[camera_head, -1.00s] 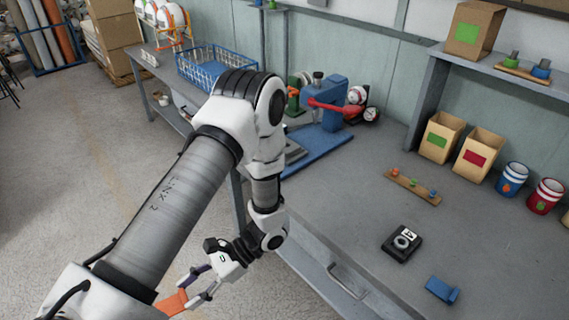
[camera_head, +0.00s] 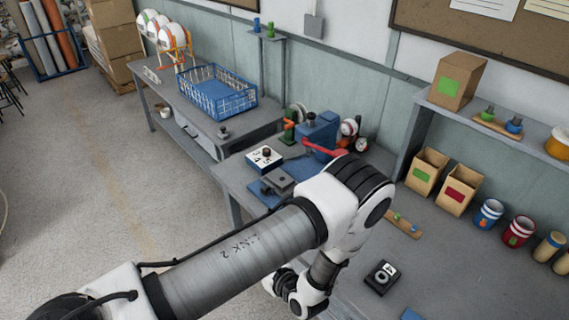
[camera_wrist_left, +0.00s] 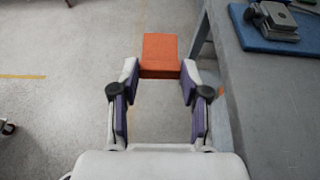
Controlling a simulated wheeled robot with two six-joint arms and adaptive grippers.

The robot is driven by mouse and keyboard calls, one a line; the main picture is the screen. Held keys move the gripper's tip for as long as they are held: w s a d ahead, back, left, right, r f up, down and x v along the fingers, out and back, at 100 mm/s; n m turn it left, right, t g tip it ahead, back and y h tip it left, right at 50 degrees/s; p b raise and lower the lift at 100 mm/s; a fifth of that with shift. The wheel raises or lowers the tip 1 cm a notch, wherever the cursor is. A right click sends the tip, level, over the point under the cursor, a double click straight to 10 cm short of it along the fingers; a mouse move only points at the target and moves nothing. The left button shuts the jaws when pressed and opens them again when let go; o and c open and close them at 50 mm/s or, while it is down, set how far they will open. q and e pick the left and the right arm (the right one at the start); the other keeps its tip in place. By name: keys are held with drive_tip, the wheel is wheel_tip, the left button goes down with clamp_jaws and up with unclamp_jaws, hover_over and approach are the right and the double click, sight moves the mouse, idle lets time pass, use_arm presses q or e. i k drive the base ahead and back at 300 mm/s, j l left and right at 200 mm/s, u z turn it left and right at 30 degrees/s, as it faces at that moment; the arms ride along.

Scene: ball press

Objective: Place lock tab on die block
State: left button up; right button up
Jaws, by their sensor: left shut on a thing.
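My left gripper (camera_wrist_left: 160,68) is shut on an orange block (camera_wrist_left: 160,52), seen in the left wrist view. The block sticks out past the fingertips, above the floor and beside the table's edge. In the head view my left arm crosses the lower middle, and its gripper and the block are out of sight. A grey block (camera_head: 280,181), which may be the die block, sits on the press's blue base plate (camera_head: 266,197). It also shows partly at the top right of the left wrist view (camera_wrist_left: 272,18), well apart from the gripper. My right gripper is not in view.
The blue press (camera_head: 318,130) with a red lever stands behind my arm. A white box with a black knob (camera_head: 265,157) sits left of it. A black labelled block (camera_head: 382,277) lies on the table. A blue basket (camera_head: 218,94) stands further back.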

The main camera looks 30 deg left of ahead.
sight(282, 180)
drive_tip(key=i, duration=0.85)
